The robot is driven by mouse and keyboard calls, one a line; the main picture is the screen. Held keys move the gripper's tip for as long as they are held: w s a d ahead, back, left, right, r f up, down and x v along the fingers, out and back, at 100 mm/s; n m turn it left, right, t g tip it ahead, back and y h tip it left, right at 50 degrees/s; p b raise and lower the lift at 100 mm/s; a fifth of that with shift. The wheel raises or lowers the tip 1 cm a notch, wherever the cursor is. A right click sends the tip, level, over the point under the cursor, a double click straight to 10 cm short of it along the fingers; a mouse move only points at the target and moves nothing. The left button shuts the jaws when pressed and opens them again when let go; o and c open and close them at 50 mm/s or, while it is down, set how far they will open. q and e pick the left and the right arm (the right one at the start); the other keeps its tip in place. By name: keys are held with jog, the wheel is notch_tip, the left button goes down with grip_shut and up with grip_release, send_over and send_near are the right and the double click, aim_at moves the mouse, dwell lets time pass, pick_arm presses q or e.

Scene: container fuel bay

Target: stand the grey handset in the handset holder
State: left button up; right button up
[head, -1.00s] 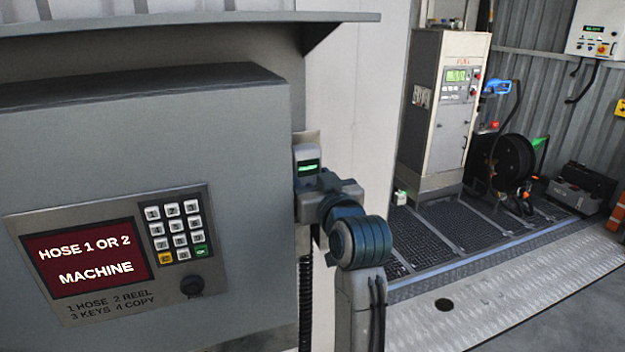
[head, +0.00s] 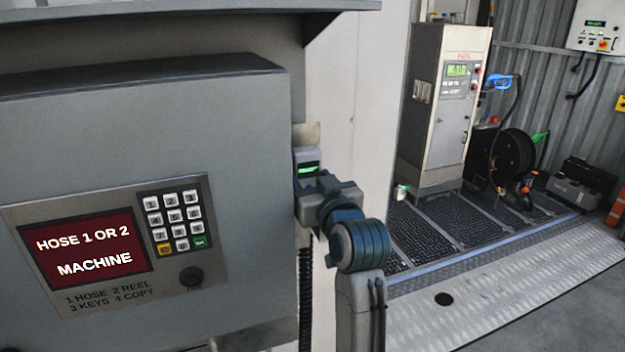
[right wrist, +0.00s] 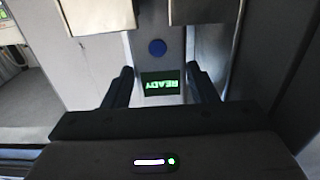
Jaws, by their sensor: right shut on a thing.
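The grey handset (head: 307,158) has a small lit green screen. It is at the right side of the big grey cabinet, in front of a pale plate (head: 306,134). My right gripper (head: 318,187) is shut on it. In the right wrist view the handset (right wrist: 158,65) sits between the two dark fingers, its screen reading READY upside down with a blue round button above. Two pale metal pieces (right wrist: 205,10) show at the top of that view; I cannot tell whether they belong to the handset holder, or how the handset meets it. My left gripper is not in view.
The grey cabinet (head: 140,130) with a red screen (head: 84,252) and keypad (head: 175,222) fills the left. A dark coiled cord (head: 305,300) hangs below my gripper. A fuel cabinet (head: 440,110) and black hose reel (head: 512,155) stand farther back on grating, right.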

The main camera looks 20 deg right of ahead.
jog(key=shift+f, duration=0.25)
jog(key=shift+f, duration=0.35)
dwell(0.3)
jog(key=o, duration=1.3)
jog(key=shift+c, duration=0.2)
jog(key=shift+d, duration=0.1)
jog(key=shift+f, duration=0.1)
